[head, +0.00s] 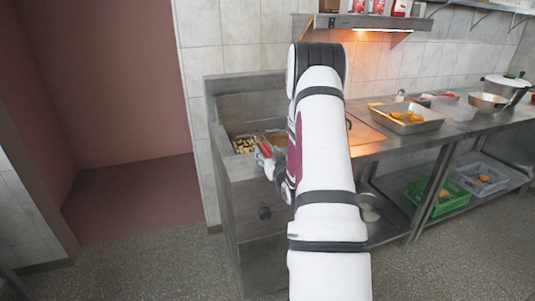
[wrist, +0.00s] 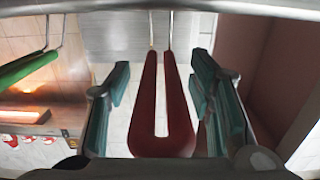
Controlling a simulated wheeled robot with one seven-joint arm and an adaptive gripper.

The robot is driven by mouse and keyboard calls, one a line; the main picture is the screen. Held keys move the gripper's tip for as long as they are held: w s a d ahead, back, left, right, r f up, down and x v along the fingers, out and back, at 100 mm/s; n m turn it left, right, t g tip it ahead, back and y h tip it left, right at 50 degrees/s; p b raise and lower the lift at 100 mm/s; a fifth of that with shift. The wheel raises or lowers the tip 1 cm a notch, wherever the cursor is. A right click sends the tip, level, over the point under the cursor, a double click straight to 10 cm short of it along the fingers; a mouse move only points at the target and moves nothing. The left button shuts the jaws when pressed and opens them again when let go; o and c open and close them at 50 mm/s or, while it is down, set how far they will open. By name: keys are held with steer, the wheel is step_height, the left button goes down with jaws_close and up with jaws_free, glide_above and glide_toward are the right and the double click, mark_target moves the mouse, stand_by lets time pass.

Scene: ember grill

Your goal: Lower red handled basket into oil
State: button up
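The red handle (wrist: 163,125) is a long U-shaped loop. In the wrist view it lies between the two teal finger pads of my gripper (wrist: 160,80), with narrow gaps showing on both sides. My gripper looks open around the handle. In the head view my gripper (head: 268,165) is at the front edge of the fryer (head: 236,172), and my arm hides much of it. A basket with pale food pieces (head: 244,146) shows in the fryer well. The oil is not clearly visible.
A green handle (wrist: 28,68) shows at the left of the wrist view. A green crate (head: 437,199) is on the shelf below. The floor at left is clear.

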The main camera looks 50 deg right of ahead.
steer(key=shift+f, duration=0.15)
steer(key=shift+s+a, duration=0.1)
steer(key=shift+s, duration=0.05)
steer(key=shift+s+a, duration=0.2)
steer(key=shift+s, duration=0.15)
steer(key=v, duration=1.1)
